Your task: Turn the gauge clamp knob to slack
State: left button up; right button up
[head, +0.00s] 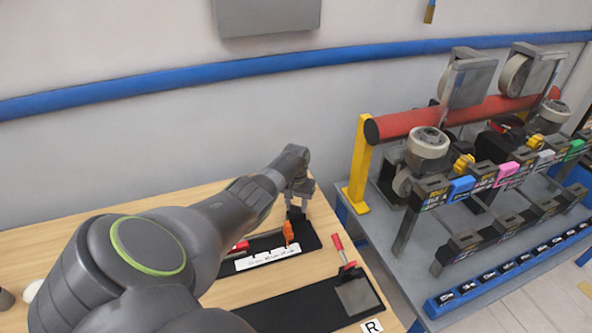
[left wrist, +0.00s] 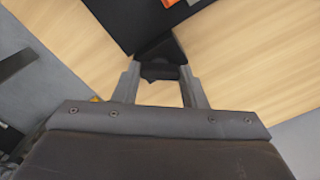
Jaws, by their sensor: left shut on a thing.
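My left gripper (head: 299,203) reaches down at the far end of a black gauge board (head: 312,240) on the wooden table. It is shut on a small black knob (left wrist: 160,69), which sits between its two fingertips in the left wrist view. In the head view the knob is largely hidden by the fingers. An orange part (head: 288,232) stands on the board just in front of the gripper, apart from it. I cannot read the knob's turn position. My right gripper is not in view.
A white scale strip (head: 268,257) lies along the board. A red-handled tool (head: 339,245) stands near a second black mat (head: 310,308) with a grey plate. A grey bench (head: 400,268) with wheel units and a red tube (head: 440,119) is at right. Bare wood (head: 195,193) lies behind my arm.

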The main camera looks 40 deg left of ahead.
aim_at(296, 206)
pick_arm(q)
jog(key=n, duration=0.5)
jog(key=shift+w, duration=0.1)
dwell(0.4)
jog(key=o, duration=1)
jog(key=shift+r, duration=0.1)
jog(key=shift+a+r+b, duration=0.1)
jog(key=shift+r+b, duration=0.2)
jog(key=shift+r, duration=0.8)
notch_tip(296, 206, up, 15)
jog(key=b, duration=0.2)
jog(key=shift+b, duration=0.3)
